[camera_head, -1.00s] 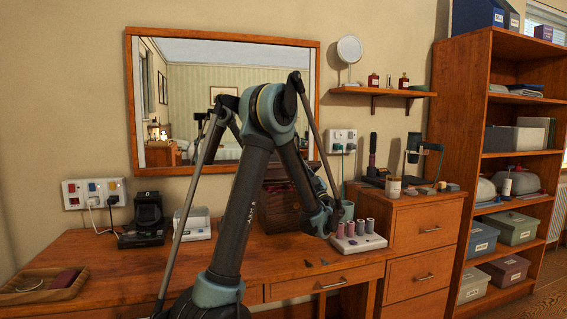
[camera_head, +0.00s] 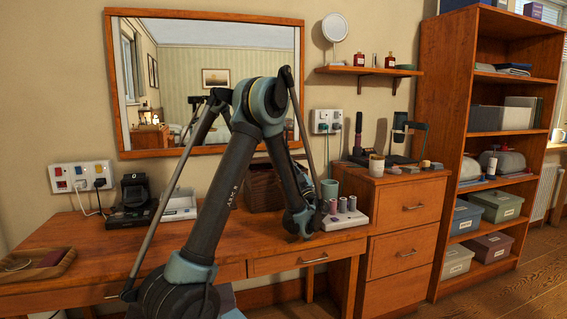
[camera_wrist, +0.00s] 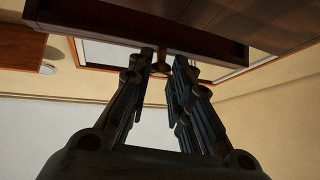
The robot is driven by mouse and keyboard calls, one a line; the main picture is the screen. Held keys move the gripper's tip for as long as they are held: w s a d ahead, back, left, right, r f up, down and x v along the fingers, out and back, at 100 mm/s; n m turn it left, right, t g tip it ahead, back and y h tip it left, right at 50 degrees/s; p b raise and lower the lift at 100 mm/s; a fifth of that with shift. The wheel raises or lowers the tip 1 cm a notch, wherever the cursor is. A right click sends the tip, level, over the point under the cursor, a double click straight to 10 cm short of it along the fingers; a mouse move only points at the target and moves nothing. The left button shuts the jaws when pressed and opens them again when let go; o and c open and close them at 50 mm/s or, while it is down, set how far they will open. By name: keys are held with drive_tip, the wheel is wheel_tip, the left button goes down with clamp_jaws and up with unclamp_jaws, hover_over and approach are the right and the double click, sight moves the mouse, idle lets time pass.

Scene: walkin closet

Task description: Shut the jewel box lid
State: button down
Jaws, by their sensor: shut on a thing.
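The jewel box (camera_head: 262,188) is a dark brown wooden box at the back of the desk, below the mirror. My arm covers much of it in the head view, so I cannot tell how far its lid is open. My gripper (camera_head: 304,226) is low in front of the box's right side. The knob sits at the edge of a dark wooden panel (camera_wrist: 130,33) that looks like part of the box.
A white holder with several spools (camera_head: 345,217) and a green cup (camera_head: 329,189) stand close right of my gripper. A black stand (camera_head: 134,195) and a wooden tray (camera_head: 35,268) are on the left. The front middle of the desk is mostly clear.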

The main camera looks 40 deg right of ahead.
drive_tip(key=shift+w+d+f, duration=0.1)
drive_tip(key=shift+w+d, duration=0.05)
drive_tip(key=shift+d, duration=0.05)
drive_tip(key=c, duration=1.5)
unclamp_jaws()
drive_tip(key=shift+d, duration=0.1)
drive_tip(key=shift+o, duration=0.2)
drive_tip(key=shift+w+a, duration=0.1)
drive_tip(key=shift+a, duration=0.1)
drive_tip(key=r, duration=0.2)
drive_tip(key=w+r, duration=0.1)
drive_tip(key=r, duration=0.2)
drive_tip(key=shift+w+r, duration=0.15)
drive_tip(key=shift+r, duration=0.05)
drive_tip(key=shift+s+r, duration=0.3)
drive_tip(key=shift+r, duration=0.5)
drive_tip(key=shift+s+r, duration=0.25)
drive_tip(key=shift+r, duration=0.5)
drive_tip(key=shift+s+r, duration=0.3)
drive_tip(key=shift+r, duration=0.5)
